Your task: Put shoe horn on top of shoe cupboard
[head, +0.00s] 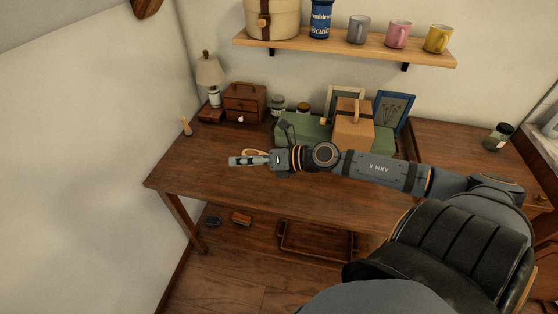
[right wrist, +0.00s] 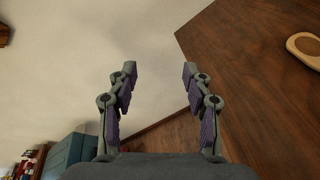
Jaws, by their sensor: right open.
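A pale wooden piece with a rounded, slotted end, possibly the shoe horn (right wrist: 303,46), lies on the table at the right edge of the right wrist view, cut off by the frame. In the head view a tan loop (head: 254,153) shows just behind my right gripper, partly hidden by it. My right gripper (head: 232,161) is over the left half of the table, pointing left. Its fingers are apart and empty in the right wrist view (right wrist: 159,75). I cannot make out which piece is the shoe cupboard. My left gripper is not in view.
The wooden table (head: 185,170) holds a lamp (head: 210,77), a small chest (head: 244,103), a green case (head: 296,130) and a tan box (head: 353,126). A wall shelf (head: 340,47) holds mugs. A wooden tray (head: 317,241) is below. A teal piece (right wrist: 70,155) shows lower left.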

